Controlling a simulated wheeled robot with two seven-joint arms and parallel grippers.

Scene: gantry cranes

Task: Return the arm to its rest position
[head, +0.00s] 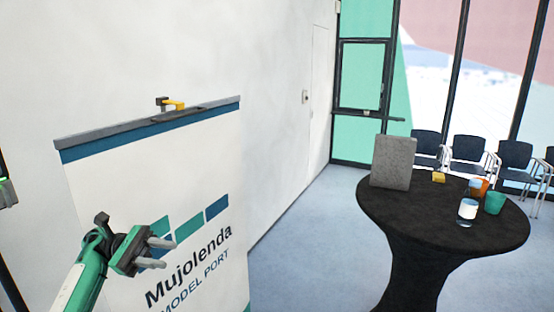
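My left gripper (168,254) is at the lower left of the head view, at the end of my green and white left arm. Its two grey fingers stand apart, with nothing between them. It is in front of a white banner stand (105,205) with the words "Mujolenda Model Port". I cannot tell how far the fingers are from the banner. My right gripper is not in view.
A round table (385,205) with a black cloth stands at the right, holding a grey panel (393,162), a small yellow block (438,177), a glass (467,211), a green cup (494,203) and an orange cup (480,186). Chairs (468,149) line the windows. Floor between banner and table is clear.

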